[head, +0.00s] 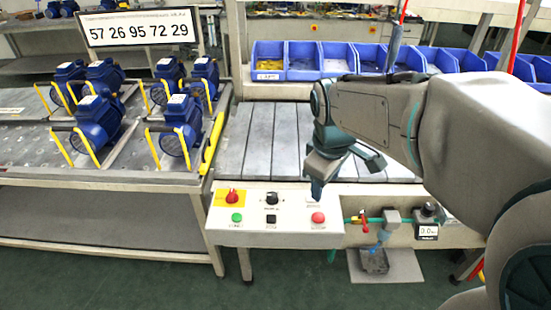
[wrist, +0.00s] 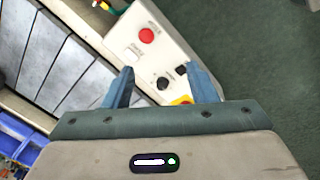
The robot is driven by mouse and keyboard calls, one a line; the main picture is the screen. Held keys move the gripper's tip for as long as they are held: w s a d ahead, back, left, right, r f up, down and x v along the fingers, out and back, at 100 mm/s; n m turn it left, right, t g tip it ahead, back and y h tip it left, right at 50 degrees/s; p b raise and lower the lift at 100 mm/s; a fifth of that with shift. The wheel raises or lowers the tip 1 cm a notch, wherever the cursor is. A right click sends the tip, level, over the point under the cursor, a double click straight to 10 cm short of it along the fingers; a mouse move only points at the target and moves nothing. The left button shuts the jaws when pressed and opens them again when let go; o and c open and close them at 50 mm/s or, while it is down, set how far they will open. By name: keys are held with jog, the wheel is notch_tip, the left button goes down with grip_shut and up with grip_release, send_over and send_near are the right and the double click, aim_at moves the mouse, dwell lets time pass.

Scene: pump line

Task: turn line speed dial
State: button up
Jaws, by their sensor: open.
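The control panel (head: 275,231) is a pale box at the front of the work table. A black dial (head: 271,198) with a small label is in its upper middle, and the same dial shows in the wrist view (wrist: 163,83). My gripper (head: 318,188) is over the right part of the panel in the head view, above and right of the dial. In the wrist view my open, empty gripper (wrist: 160,69) has the dial in line between its two blue fingers, apart from them. The dial's exact setting is too small to read.
The panel also bears a red switch on yellow (head: 232,197), a green button (head: 237,217), a black square switch (head: 271,218) and a red button (head: 318,217). Blue pumps (head: 101,118) stand on the left table. Blue bins (head: 303,60) line the back.

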jog(key=w+a+f+n+g+b, duration=0.1)
jog(key=w+a+f+n+b, duration=0.15)
jog(key=w+a+n, duration=0.5)
jog(key=n, duration=0.9)
send_near(272, 195)
jog(key=shift+g+y, duration=0.3)
jog(key=shift+g, duration=0.1)
jog(key=f, duration=0.8)
jog(key=shift+w+d+f+b, duration=0.3)
jog(key=shift+w+f+b, duration=0.05)
jog(key=shift+c, duration=0.3)
jog(key=c, duration=0.9)
